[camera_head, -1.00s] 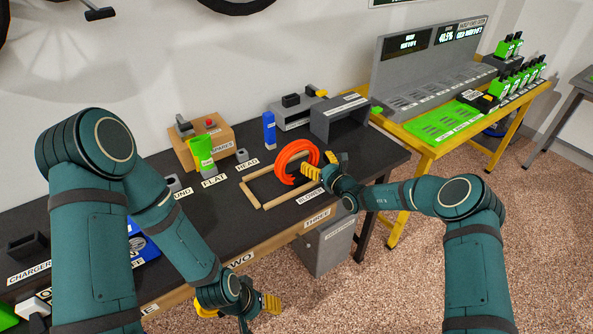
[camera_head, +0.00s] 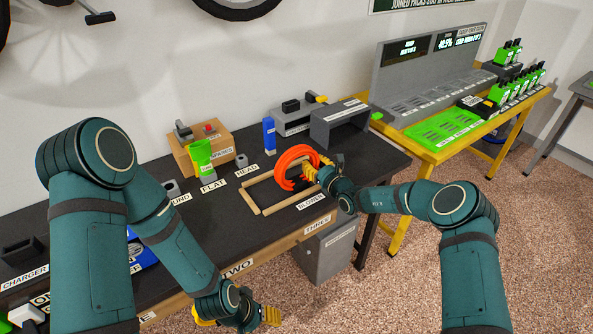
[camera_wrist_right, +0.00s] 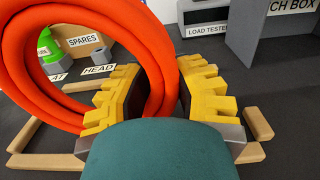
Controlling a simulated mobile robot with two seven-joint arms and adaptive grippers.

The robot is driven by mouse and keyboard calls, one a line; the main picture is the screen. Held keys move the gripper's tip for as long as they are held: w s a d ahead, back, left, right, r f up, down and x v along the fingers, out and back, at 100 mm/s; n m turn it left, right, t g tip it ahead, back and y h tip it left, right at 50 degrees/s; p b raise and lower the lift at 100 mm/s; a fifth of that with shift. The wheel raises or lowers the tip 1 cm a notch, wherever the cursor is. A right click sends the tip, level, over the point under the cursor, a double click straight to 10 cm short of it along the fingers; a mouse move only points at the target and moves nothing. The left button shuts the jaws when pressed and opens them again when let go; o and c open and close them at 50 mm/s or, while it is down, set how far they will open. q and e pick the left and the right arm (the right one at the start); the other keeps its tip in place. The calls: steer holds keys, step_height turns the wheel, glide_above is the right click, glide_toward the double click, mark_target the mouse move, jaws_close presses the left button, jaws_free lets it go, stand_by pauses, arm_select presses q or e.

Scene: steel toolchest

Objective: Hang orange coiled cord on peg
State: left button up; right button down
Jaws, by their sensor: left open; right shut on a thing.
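The orange coiled cord (camera_head: 284,163) is a thick ring standing tilted at the wooden frame on the bench. My right gripper (camera_head: 313,172) is shut on the right side of its ring. In the right wrist view the orange coil (camera_wrist_right: 159,50) passes between the yellow fingers of the right gripper (camera_wrist_right: 168,95), and the gap between them looks narrow. My left gripper (camera_head: 237,315) is open and empty, low in front of the bench's front edge. I cannot make out a peg in either view.
The wooden frame (camera_head: 263,211) lies around the coil's base. A grey open box (camera_head: 340,127) stands behind my right gripper. A blue bottle (camera_head: 269,134), a green cup (camera_head: 201,155) and a cardboard box (camera_head: 218,139) stand further left. A yellow-framed table (camera_head: 435,155) is at right.

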mark_target(316, 155)
steer(key=shift+r, duration=0.2)
steer(key=shift+r+p, duration=1.45)
steer(key=shift+r, duration=0.45)
steer(key=s+d+f+n+g+y, duration=0.1)
steer(key=s+d+n+g+y, duration=0.1)
steer(key=s+d, duration=0.9)
steer(key=s+d+r+n+g+y, duration=0.1)
steer(key=s+d, duration=0.1)
steer(key=s, duration=0.7)
steer(key=s+d+r+g+y, duration=0.1)
steer(key=s+d, duration=0.1)
steer(key=s, duration=0.8)
steer(key=shift+d+n, duration=0.25)
steer(key=shift+n, duration=0.15)
